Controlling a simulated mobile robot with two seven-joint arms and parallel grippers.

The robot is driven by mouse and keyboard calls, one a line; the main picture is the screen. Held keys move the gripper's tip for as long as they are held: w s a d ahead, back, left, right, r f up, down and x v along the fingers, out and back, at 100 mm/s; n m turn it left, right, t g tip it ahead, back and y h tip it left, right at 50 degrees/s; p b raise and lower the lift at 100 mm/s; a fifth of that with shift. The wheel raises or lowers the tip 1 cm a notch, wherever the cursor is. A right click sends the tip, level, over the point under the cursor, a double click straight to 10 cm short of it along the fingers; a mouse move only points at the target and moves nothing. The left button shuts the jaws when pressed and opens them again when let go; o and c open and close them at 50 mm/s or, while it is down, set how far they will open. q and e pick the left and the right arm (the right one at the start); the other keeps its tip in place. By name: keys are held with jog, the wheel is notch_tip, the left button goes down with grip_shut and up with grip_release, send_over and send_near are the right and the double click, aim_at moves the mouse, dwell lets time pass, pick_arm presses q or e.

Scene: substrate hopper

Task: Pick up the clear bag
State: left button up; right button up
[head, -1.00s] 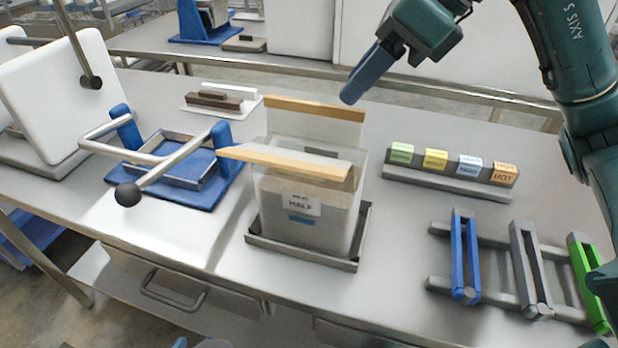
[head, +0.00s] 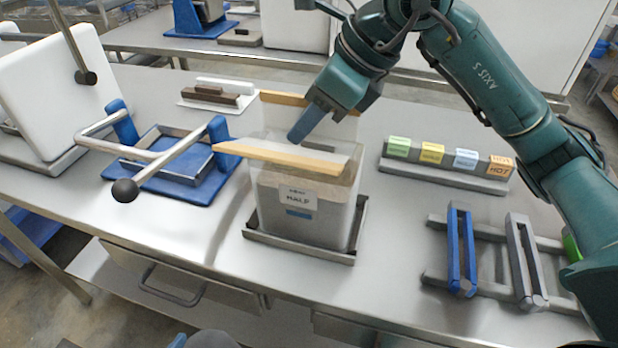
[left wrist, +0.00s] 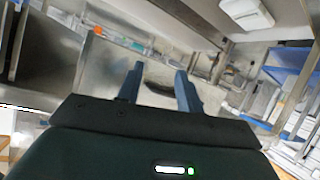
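The clear bag (head: 345,200) stands upright in a shallow steel tray (head: 300,249) in the head view. It holds greyish-brown material and has a label reading HALF. A tan bar (head: 290,158) lies along its front top edge, and another (head: 272,97) is along the rear. My right gripper (head: 300,132) points down over the bag's mouth, between the two bars. Its fingers overlap in this view, so their gap and any contact are unclear. My left gripper (left wrist: 157,88) shows in the left wrist view with fingers apart and nothing between them; it is outside the head view.
A blue frame with a steel lever (head: 165,165) stands left of the bag. A rack of coloured blocks (head: 445,172) is to the right, with blue and grey clips (head: 462,250) in front of it. A white board (head: 50,95) stands at far left.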

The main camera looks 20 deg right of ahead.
jog(key=shift+c, duration=0.5)
jog(key=c, duration=0.6)
grip_shut()
